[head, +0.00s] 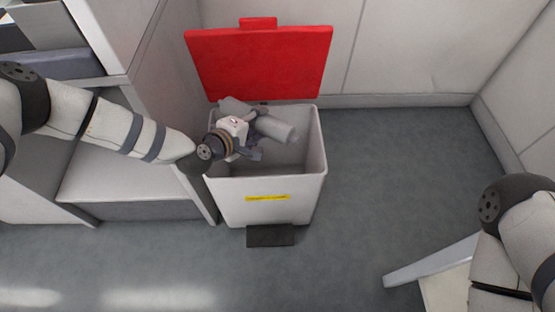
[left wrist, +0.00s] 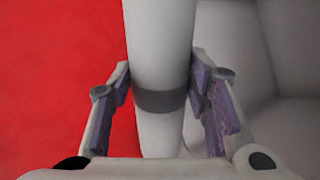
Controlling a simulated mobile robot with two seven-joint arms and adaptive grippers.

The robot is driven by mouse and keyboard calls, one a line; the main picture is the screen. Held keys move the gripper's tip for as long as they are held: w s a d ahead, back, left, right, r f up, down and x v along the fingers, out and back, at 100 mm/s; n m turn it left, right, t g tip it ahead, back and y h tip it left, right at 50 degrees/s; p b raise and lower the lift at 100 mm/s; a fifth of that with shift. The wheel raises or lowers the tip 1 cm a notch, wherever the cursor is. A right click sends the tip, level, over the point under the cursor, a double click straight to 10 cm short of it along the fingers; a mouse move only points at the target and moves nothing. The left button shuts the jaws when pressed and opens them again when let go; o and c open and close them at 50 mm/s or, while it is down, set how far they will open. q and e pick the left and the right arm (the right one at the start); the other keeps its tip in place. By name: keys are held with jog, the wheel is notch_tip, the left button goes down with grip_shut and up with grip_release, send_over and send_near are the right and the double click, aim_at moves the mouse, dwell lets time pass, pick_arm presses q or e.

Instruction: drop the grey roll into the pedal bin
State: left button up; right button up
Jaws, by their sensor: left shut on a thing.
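The pedal bin (head: 265,206) is a white box with a yellow label and a dark pedal (head: 270,236) at its front. Its red lid (head: 262,62) stands open at the back. My left gripper (head: 256,141) is over the bin's opening, shut on the grey roll (head: 278,130). The roll lies tilted across the mouth of the bin, its far end near the lid. In the left wrist view the roll (left wrist: 160,45) passes between both finger pads, with a darker band around it. My right gripper is not in view; only part of my right arm shows at the lower right.
A white shelf unit (head: 130,185) stands close to the left of the bin, under my left arm. A pale wall (head: 420,50) runs behind the bin. The grey floor (head: 400,170) to the right of the bin is clear.

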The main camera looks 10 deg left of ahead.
pick_arm(q)
jog(key=shift+w+f, duration=0.1)
jog(key=shift+f+b, duration=0.3)
jog(key=shift+b, duration=0.05)
jog(key=f+b, duration=0.2)
jog(key=f, duration=0.1)
jog(key=f+b, duration=0.1)
jog(key=f, duration=0.1)
jog(key=shift+s+b, duration=0.25)
jog(key=shift+b, duration=0.1)
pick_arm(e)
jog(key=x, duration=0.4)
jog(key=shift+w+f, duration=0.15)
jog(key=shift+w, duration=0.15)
pick_arm(q)
jog(key=o, duration=1.4)
jog(key=v, duration=1.2)
jog(key=shift+r, duration=0.1)
jog(key=shift+r, duration=0.1)
